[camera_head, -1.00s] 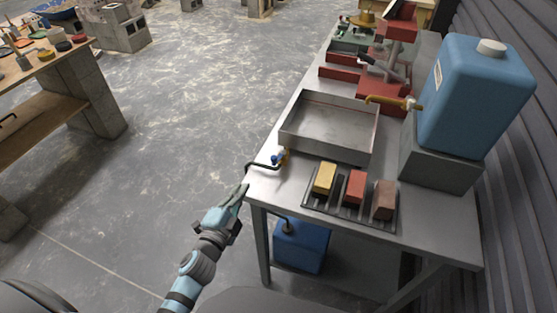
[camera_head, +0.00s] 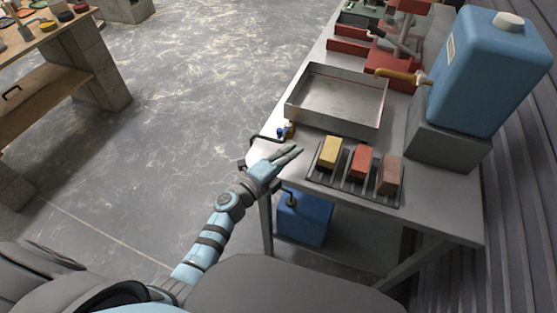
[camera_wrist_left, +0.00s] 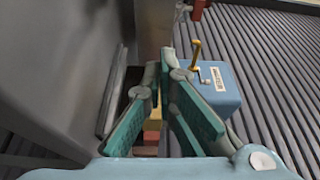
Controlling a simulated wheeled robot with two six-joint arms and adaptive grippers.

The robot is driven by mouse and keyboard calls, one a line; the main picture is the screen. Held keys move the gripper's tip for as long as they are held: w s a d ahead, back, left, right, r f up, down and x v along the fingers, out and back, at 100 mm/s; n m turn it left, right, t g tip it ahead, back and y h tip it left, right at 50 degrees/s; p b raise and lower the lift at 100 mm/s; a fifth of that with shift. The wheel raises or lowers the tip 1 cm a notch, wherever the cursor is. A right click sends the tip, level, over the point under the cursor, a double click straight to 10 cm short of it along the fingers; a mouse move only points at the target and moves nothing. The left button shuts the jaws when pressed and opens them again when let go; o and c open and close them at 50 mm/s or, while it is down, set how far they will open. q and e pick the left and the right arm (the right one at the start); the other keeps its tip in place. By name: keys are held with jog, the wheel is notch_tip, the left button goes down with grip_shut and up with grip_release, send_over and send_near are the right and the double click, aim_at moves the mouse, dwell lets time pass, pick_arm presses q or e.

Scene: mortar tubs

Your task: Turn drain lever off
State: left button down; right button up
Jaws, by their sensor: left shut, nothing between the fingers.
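The drain valve with its small blue lever (camera_head: 281,132) sits at the near left corner of the metal tray (camera_head: 289,110), above a dark bent drain pipe (camera_head: 262,139). The lever's exact angle is too small to tell. My left gripper (camera_head: 297,150) is shut and empty over the near left corner of the table, just below and right of the lever in the head view, apart from it. In the left wrist view its green-padded fingers (camera_wrist_left: 166,62) come together at the tips. I cannot make out the lever there. My right gripper is not in view.
A dark rack (camera_head: 360,194) with yellow, red and brown blocks (camera_head: 330,152) lies right of my gripper. A blue tank (camera_head: 490,75) with a brass tap (camera_head: 398,75) stands on a grey block. A blue canister (camera_head: 304,222) is under the table (camera_head: 430,208).

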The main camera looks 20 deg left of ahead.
aim_at(284, 128)
pick_arm(q)
jog(key=x, duration=0.3)
jog(key=shift+w+f+b, duration=0.1)
jog(key=shift+w+b, duration=0.2)
jog(key=shift+b, duration=0.05)
jog(key=a, duration=0.2)
jog(key=shift+a, duration=1.15)
jog(key=shift+d, duration=0.15)
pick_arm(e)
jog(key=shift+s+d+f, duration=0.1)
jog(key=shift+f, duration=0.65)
pick_arm(q)
jog(key=shift+m+h+b, duration=0.3)
jog(key=shift+h+b, duration=0.05)
jog(key=shift+h, duration=0.05)
jog(key=shift+a, duration=0.2)
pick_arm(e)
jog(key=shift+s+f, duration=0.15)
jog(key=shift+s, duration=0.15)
